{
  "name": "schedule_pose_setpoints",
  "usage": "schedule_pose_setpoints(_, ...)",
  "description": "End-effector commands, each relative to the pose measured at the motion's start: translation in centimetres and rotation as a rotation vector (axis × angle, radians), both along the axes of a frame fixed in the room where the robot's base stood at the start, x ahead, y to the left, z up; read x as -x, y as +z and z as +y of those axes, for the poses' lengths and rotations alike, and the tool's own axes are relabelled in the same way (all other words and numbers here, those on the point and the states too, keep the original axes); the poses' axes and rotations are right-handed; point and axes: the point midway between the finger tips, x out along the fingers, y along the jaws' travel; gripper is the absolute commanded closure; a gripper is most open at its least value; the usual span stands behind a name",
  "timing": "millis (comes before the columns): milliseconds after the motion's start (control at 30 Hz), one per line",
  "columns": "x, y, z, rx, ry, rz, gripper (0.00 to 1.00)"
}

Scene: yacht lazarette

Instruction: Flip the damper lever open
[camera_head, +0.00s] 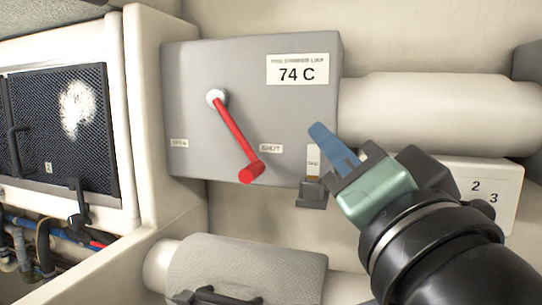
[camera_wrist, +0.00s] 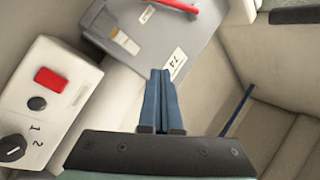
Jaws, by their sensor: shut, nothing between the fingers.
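The damper lever (camera_head: 236,135) is a red arm with a round red knob on a grey box (camera_head: 200,75). It hangs from a pale pivot and slants down to the right, its knob left of and below the SHUT label (camera_head: 271,148). The OPEN label (camera_head: 180,143) is to the left. In the wrist view, part of the red lever (camera_wrist: 175,5) shows at the top edge, cut off by the frame. My gripper (camera_head: 318,130) has blue fingers, shut and empty, in front of the box's right edge, apart from the lever. Its fingers (camera_wrist: 160,75) also show in the wrist view.
A white panel (camera_wrist: 45,105) with a red button and dark knobs lies right of the box. A pale pipe (camera_head: 440,110) runs right from the box. A grey wrapped cylinder (camera_head: 245,270) lies below. A black mesh panel (camera_head: 60,125) is at left. Space before the lever looks clear.

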Motion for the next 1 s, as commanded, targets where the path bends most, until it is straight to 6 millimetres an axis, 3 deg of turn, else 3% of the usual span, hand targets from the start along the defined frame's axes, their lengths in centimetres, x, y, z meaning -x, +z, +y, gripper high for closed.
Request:
schedule_pose_setpoints(33, 0.2, 0.4, -1.1, -0.09, 0.059, 0.091, 1.0)
schedule_pose_setpoints(200, 2.1, -1.2, -2.5, -0.336, 0.223, 0.389, 1.0)
schedule_pose_setpoints(367, 3.9, -2.2, -3.1, -0.436, 0.277, 0.541, 1.0)
schedule_pose_setpoints(767, 4.2, -2.5, -3.1, -0.456, 0.287, 0.573, 1.0)
schedule_pose_setpoints(1000, 2.1, -2.7, -1.9, -0.457, 0.289, 0.577, 1.0)
